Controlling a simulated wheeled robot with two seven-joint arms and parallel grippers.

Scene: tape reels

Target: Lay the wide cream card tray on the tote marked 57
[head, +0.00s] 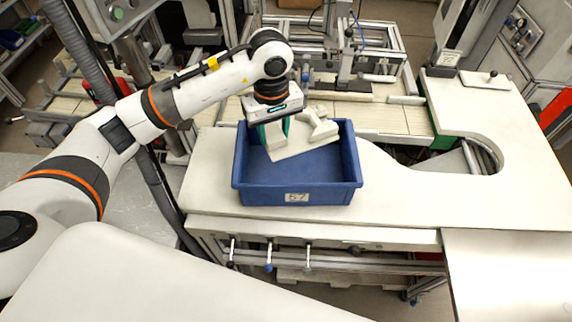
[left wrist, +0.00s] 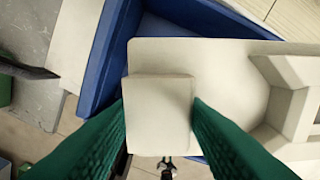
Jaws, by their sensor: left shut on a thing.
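The blue tote (head: 262,196) stands on the cream work surface, with a white label reading 57 on its near wall. The cream card tray (head: 301,145) is in my left gripper (head: 274,132), over the tote's opening and turned at an angle to its walls. In the left wrist view the green fingers (left wrist: 158,106) are shut on a raised cream block of the tray (left wrist: 218,62). A raised, angular part stands at the tray's other end. The tote's blue wall (left wrist: 110,50) shows past the tray's edge. I cannot tell whether the tray touches the rim. My right gripper is not in view.
The work surface (head: 400,195) is clear to the right of the tote, with a curved cutout farther right. A metal frame fixture (head: 345,85) with slatted boards stands behind the tote. Levers (head: 268,255) hang below the front edge.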

